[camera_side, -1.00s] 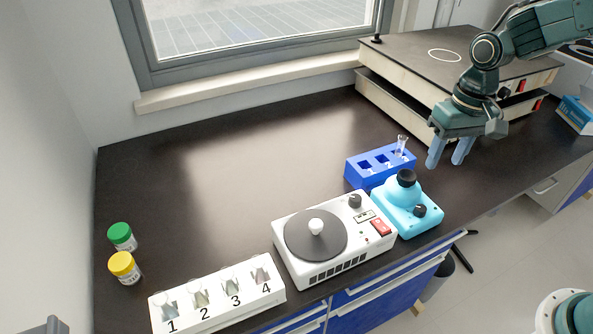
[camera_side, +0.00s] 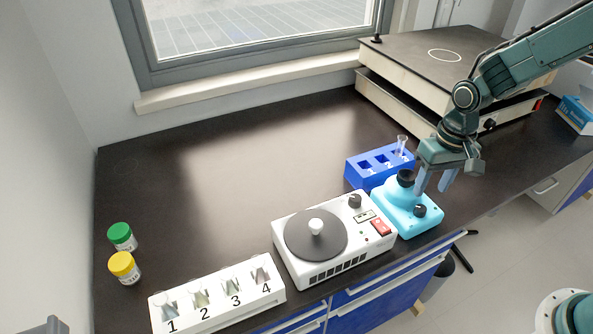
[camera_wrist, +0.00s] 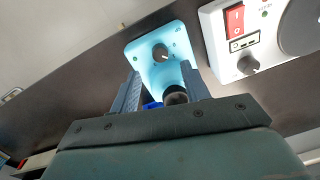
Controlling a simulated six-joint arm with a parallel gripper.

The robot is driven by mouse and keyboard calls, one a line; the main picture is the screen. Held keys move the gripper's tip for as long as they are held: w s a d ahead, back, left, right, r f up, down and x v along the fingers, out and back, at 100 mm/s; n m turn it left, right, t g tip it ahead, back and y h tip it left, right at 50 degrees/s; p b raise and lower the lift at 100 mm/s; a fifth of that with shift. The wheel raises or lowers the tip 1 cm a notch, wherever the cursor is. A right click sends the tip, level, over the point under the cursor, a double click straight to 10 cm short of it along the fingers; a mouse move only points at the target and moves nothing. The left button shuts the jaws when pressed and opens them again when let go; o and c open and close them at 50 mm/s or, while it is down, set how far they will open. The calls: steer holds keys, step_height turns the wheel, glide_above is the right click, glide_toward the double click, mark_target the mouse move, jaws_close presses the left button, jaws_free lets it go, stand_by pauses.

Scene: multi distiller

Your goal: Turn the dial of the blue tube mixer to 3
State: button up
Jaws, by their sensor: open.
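The blue tube mixer (camera_side: 411,216) stands on the dark bench, right of the white centrifuge-like device. It has a black cup on top (camera_side: 405,177) and a black dial (camera_side: 420,210) at its front corner. In the wrist view the mixer (camera_wrist: 146,47) shows its dial (camera_wrist: 161,53) beyond the fingertips, with the black cup (camera_wrist: 175,95) between the fingers. My gripper (camera_side: 433,190) is open and empty, above the mixer's right side. In the wrist view its fingers (camera_wrist: 162,85) are apart. The dial's setting is too small to read.
The white device (camera_side: 290,261) with a grey disc and red switch stands close left of the mixer. A blue rack (camera_side: 353,174) with a clear tube is just behind. A numbered white rack (camera_side: 215,312) and two capped jars (camera_side: 122,237) are at left. The back-left bench is clear.

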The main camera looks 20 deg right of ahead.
mark_target(422, 207)
steer(key=shift+a+f, duration=0.15)
steer(key=shift+f, duration=3)
steer(key=c, duration=1)
steer(key=shift+m, duration=0.4)
steer(key=m, duration=0.4)
steer(key=shift+m, duration=2.1)
